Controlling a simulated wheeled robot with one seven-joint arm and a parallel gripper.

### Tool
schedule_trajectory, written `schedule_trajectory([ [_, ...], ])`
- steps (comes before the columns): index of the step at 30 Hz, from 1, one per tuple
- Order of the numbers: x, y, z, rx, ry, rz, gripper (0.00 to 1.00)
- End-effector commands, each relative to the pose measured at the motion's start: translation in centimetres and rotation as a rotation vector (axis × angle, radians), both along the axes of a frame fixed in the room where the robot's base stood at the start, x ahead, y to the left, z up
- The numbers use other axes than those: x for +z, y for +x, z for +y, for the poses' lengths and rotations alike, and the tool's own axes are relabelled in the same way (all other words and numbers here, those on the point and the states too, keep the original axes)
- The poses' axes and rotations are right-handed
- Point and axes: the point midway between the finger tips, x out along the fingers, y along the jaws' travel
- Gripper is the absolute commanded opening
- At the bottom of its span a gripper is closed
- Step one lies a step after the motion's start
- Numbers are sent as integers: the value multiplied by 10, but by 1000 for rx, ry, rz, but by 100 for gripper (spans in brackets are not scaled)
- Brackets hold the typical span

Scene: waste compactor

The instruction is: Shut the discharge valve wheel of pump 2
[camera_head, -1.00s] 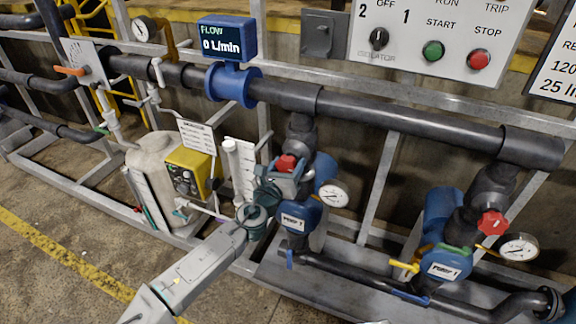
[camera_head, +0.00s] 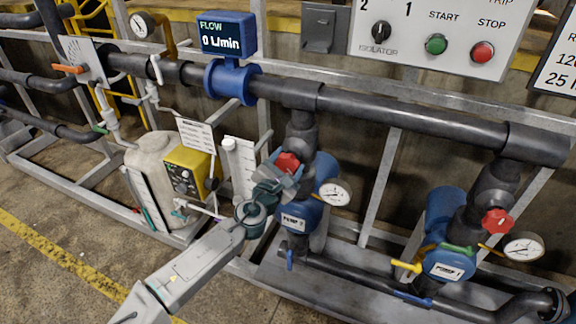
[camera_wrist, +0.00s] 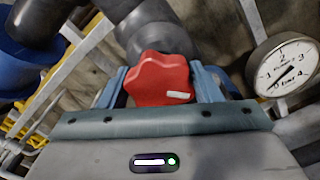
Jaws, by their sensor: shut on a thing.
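The red discharge valve wheel of pump 2 (camera_head: 288,163) sits on the dark pipe above the blue pump 2 (camera_head: 300,216). In the wrist view the red wheel (camera_wrist: 160,79) is between my gripper's two blue-grey fingers, with a white mark at its lower right. My gripper (camera_head: 284,172) is shut on the wheel, coming from the lower left. The fingers hide part of the wheel's sides. The pump 2 gauge (camera_head: 335,192) is just to the right; it also shows in the wrist view (camera_wrist: 283,68).
Pump 1 (camera_head: 446,264), with its own red wheel (camera_head: 497,221) and gauge (camera_head: 523,248), stands to the right. A pale tank (camera_head: 160,165) with a yellow dosing unit (camera_head: 188,172) stands left. The flow display (camera_head: 228,33) reads 0 L/min. A control panel (camera_head: 435,35) is above.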

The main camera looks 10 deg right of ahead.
Motion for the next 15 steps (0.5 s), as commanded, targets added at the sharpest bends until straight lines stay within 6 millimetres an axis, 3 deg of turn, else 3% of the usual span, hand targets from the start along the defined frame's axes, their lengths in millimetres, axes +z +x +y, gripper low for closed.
schedule_trajectory([
  [15, -2, 0, 0, -2, 399, -289, 35],
])
